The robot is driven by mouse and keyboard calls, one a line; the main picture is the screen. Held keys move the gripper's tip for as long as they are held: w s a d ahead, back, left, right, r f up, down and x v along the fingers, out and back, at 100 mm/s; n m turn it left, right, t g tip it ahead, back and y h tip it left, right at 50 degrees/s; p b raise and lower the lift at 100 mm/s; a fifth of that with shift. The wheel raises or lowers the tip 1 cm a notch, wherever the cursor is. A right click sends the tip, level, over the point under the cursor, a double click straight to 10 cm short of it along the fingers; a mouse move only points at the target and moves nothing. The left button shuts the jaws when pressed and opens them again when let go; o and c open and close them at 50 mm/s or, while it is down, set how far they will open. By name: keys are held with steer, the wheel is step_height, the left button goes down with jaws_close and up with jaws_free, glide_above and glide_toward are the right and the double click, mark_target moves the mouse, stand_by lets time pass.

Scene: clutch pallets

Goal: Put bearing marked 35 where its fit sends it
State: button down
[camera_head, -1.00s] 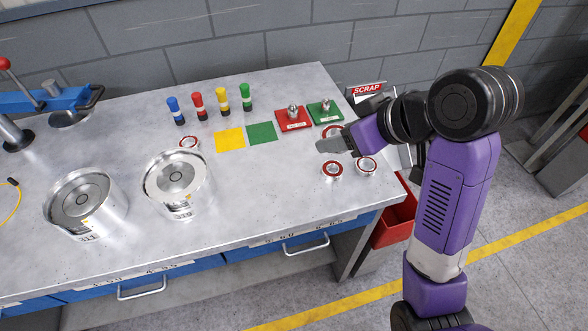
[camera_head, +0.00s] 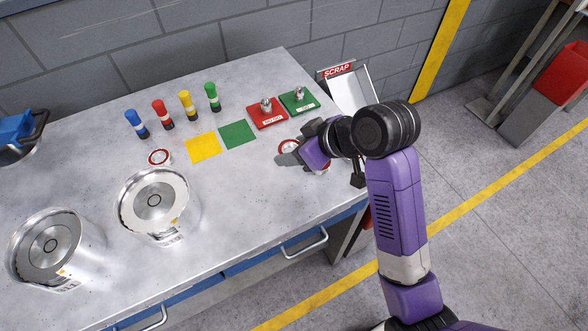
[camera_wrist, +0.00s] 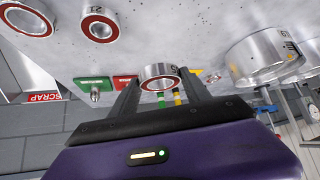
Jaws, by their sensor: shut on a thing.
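My gripper (camera_head: 284,159) is low over the right part of the bench. In the wrist view my gripper (camera_wrist: 160,88) is shut on a red-sealed bearing (camera_wrist: 160,82), with one finger on each side. Its marking is only partly visible and I cannot read it surely. In the head view a red ring (camera_head: 289,145) shows just behind the fingers. I cannot tell if the held bearing is clear of the bench. Another bearing (camera_head: 159,157) lies by the cans.
Red (camera_head: 267,119) and green (camera_head: 310,107) plates with metal posts stand behind my gripper. Yellow (camera_head: 203,147) and green (camera_head: 237,134) pads lie left. Several coloured cylinders (camera_head: 188,104) stand behind them. Two metal housings (camera_head: 152,205) (camera_head: 50,249) are front left. A SCRAP chute (camera_head: 345,85) is beyond.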

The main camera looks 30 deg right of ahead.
mark_target(288, 176)
step_height(288, 176, down, 8)
steer(key=shift+f, duration=0.2)
steer(key=shift+f, duration=0.1)
stand_by(0.3)
steer(key=shift+f, duration=0.35)
steer(key=shift+f, duration=0.2)
steer(key=c, duration=0.6)
jaws_free()
steer(key=shift+s, duration=0.1)
steer(key=shift+c, duration=0.2)
steer(key=shift+o, duration=0.7)
steer(key=shift+f, duration=0.15)
steer(key=v, duration=1.3)
steer(key=shift+w+r, duration=0.4)
steer(key=shift+a, duration=0.1)
